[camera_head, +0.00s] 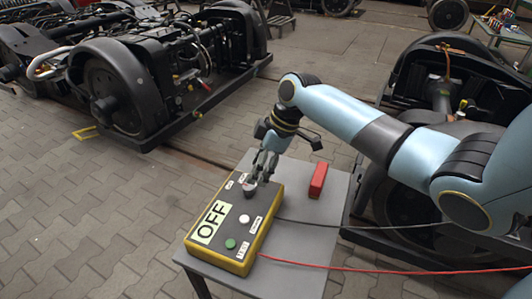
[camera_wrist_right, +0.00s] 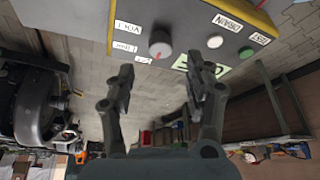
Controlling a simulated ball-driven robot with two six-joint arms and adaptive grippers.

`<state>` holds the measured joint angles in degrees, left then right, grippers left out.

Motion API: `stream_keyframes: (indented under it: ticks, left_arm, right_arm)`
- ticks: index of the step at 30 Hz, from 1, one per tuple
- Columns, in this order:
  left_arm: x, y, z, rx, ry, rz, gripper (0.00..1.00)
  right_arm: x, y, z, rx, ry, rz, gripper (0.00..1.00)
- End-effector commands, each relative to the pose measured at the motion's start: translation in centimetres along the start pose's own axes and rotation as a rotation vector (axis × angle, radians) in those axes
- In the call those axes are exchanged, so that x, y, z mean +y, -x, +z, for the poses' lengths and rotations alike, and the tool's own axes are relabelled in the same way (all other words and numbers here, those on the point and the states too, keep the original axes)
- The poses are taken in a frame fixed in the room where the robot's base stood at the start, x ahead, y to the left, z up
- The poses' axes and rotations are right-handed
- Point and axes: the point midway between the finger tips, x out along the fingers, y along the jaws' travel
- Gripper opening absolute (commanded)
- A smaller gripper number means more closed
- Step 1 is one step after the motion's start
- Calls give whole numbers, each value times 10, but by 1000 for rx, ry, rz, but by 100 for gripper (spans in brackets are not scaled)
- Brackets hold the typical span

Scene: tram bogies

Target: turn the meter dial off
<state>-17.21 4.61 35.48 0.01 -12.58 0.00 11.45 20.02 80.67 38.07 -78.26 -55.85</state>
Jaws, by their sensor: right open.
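The meter (camera_head: 235,222) is a yellow-edged box with a dark grey face, lying on a small grey table. Its pale green display (camera_head: 212,222) reads OFF. The meter dial (camera_head: 249,189) is a round grey knob near the far end of the face, partly hidden by my right gripper (camera_head: 264,168). In the right wrist view the dial (camera_wrist_right: 160,43) shows whole, with a small red mark at its rim. My right gripper is open, its fingers spread on either side of the dial's line, with nothing between them. Contact with the dial cannot be told. My left gripper is out of view.
A white button (camera_head: 244,219) and a green button (camera_head: 230,244) sit beside the display. A red block (camera_head: 318,180) stands on the table (camera_head: 300,236). A black lead and a red lead (camera_head: 380,269) run right. Bogies (camera_head: 130,80) stand at the back left and right.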

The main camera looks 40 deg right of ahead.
Motion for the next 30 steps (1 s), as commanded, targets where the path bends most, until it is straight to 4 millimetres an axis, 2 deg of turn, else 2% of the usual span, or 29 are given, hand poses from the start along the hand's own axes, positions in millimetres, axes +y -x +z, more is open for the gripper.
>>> stream_keyframes:
  ticks: [3, 9, 14, 30]
  left_arm:
    - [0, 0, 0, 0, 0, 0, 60]
    - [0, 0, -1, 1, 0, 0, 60]
    - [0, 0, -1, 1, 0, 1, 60]
    - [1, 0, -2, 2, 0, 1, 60]
  right_arm:
    - [1, 26, 1, -1, 1, 3, 53]
    - [0, 54, 1, -1, 0, 1, 53]
    - [0, 60, 0, 0, -1, -1, 53]
    - [0, 59, 0, 0, -1, -1, 53]
